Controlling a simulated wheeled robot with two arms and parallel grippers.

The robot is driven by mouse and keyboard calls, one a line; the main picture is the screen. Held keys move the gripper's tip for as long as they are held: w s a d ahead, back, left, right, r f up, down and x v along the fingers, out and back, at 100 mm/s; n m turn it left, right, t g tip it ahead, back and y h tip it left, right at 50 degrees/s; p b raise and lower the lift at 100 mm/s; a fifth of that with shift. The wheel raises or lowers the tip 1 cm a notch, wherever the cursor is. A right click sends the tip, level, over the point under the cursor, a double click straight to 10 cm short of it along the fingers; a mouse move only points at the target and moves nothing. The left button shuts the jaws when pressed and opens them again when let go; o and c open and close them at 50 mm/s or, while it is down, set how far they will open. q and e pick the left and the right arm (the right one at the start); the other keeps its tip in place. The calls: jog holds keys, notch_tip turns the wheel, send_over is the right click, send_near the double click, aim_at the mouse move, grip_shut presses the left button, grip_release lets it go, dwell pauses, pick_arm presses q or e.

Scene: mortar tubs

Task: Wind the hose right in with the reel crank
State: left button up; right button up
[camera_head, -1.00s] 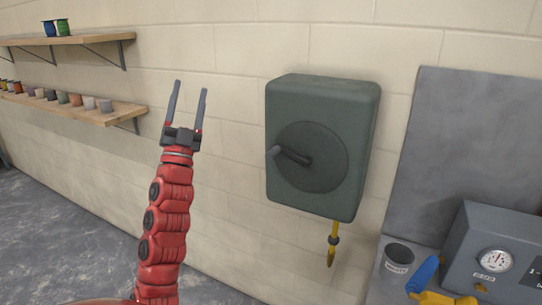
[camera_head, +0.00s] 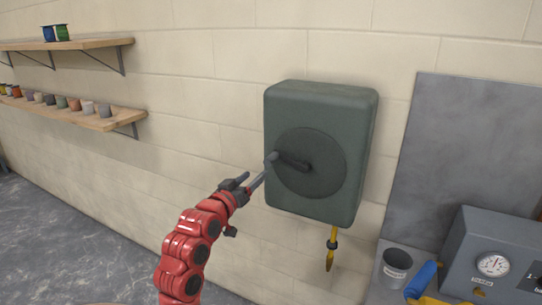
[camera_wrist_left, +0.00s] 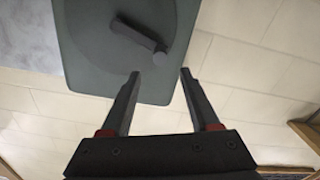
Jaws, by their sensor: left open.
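The hose reel (camera_head: 335,105) is a dark green box on the block wall, with a round disc on its front. Its dark crank (camera_head: 295,162) points left from the disc centre, with the grip (camera_head: 272,156) at its outer end. A short yellow hose end (camera_head: 331,262) with a dark collar hangs below the box. My left gripper (camera_head: 260,171) is open just beside the crank grip. In the left wrist view, the crank grip (camera_wrist_left: 160,55) appears just beyond the open fingertips (camera_wrist_left: 160,72), roughly between them. I cannot tell whether they touch. My right gripper is out of view.
A grey bench at the right holds a grey cup (camera_head: 396,262), a blue-handled yellow tool (camera_head: 424,277) and a grey gauge box (camera_head: 495,255). Wooden shelves (camera_head: 85,115) with small pots are on the left wall. The wall below and left of the reel is clear.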

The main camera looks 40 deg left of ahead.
aim_at(271, 159)
pick_arm(q)
jog(key=p+x, duration=0.3)
jog(key=x, duration=0.7)
jog(key=shift+w+a+r, duration=0.15)
jog(key=shift+w+r, duration=0.05)
jog(key=shift+w, duration=0.15)
jog(key=shift+w+a+f+p, duration=0.15)
jog(key=shift+w+p, duration=0.2)
jog(key=shift+w, duration=0.15)
grip_shut()
dwell(0.4)
